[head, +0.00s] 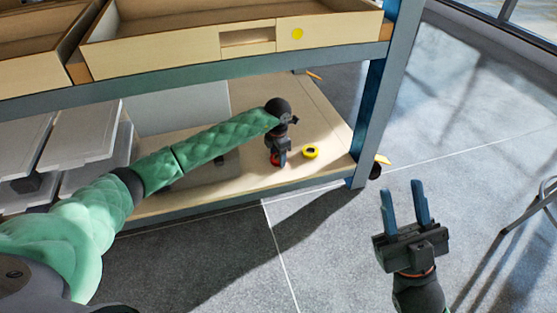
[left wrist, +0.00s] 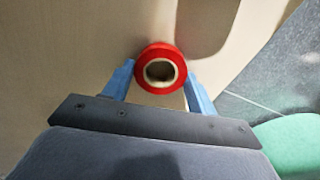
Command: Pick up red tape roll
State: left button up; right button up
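The red tape roll (left wrist: 161,50) shows in the left wrist view, a red ring with a pale core. It is on the wooden shelf board (head: 325,128). My left gripper (left wrist: 160,80) has its two blue fingers apart, one at each side of the roll's near part. I cannot tell whether the fingers touch it. In the head view my left gripper (head: 279,158) points down at the shelf, and only a bit of red shows at its tips. My right gripper (head: 404,196) is open and empty over the floor.
A yellow tape roll (head: 310,152) lies just right of my left gripper on the shelf. A blue-grey rack post (head: 372,115) stands at the shelf's right. Wooden drawers (head: 235,40) are above. White bins (head: 75,135) are at the left. Open floor lies in front.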

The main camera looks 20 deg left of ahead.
pick_arm(q)
jog(key=c, duration=0.5)
jog(key=shift+o, duration=0.2)
jog(key=shift+r, duration=0.1)
